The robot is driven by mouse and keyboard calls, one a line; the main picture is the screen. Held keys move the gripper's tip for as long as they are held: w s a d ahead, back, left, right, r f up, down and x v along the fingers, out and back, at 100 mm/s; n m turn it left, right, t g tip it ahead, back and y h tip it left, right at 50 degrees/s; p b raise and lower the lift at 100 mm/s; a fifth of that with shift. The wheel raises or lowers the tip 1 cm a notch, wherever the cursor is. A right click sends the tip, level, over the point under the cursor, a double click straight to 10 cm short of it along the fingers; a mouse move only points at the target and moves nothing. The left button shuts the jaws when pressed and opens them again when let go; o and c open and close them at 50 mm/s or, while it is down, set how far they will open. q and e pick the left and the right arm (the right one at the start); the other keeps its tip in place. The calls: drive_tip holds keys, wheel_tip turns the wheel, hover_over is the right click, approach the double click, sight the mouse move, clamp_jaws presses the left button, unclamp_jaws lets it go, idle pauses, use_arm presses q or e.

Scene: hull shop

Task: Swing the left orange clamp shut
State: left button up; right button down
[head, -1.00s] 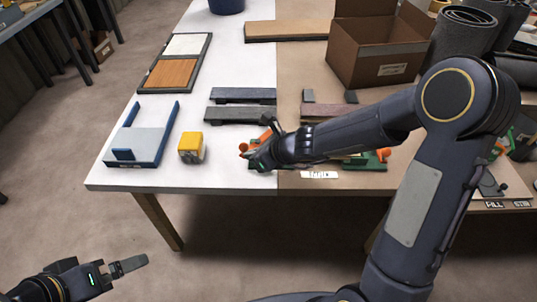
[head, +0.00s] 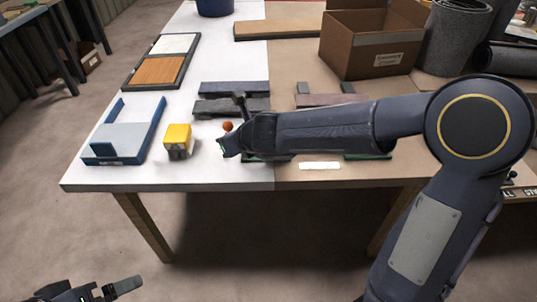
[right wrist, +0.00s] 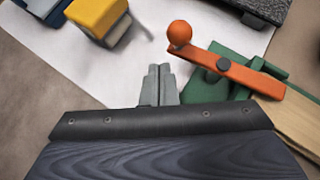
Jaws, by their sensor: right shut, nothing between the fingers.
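The left orange clamp has a lever with a round ball end (right wrist: 180,33) and a dark pivot on a green base (right wrist: 228,90). In the right wrist view the lever slants from the ball at upper left down to the right, where its end meets a pale wooden strip (right wrist: 298,122). In the head view only the orange ball (head: 228,126) shows clearly; my right arm hides most of the clamp. My right gripper (right wrist: 157,82) is shut and empty, beside the lever on the ball's near side; contact is not visible. My left gripper (head: 122,288) is low at the left, away from the table.
A yellow block (head: 178,141) and a blue-edged tray (head: 104,154) stand left of the clamp. Dark grey bars (head: 233,106) lie behind it. A cardboard box (head: 372,55) stands at the back right.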

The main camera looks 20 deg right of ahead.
drive_tip(key=shift+w+a+f+m+t+h+b, duration=0.15)
drive_tip(key=shift+w+a+m+t+h+b, duration=0.25)
drive_tip(key=shift+m+h+b, duration=0.3)
drive_tip(key=shift+w+a+m+h+b, duration=0.3)
drive_tip(key=shift+w+m+h+b, duration=0.25)
drive_tip(key=shift+m, duration=0.25)
drive_tip(key=shift+w+a+r+m+h, duration=0.1)
drive_tip(key=shift+w+r+m+h, duration=0.2)
drive_tip(key=shift+w+m+h, duration=0.1)
drive_tip(key=shift+w+p, duration=0.3)
drive_tip(key=shift+p, duration=0.1)
drive_tip(key=shift+a, duration=0.1)
drive_tip(key=shift+f, duration=0.1)
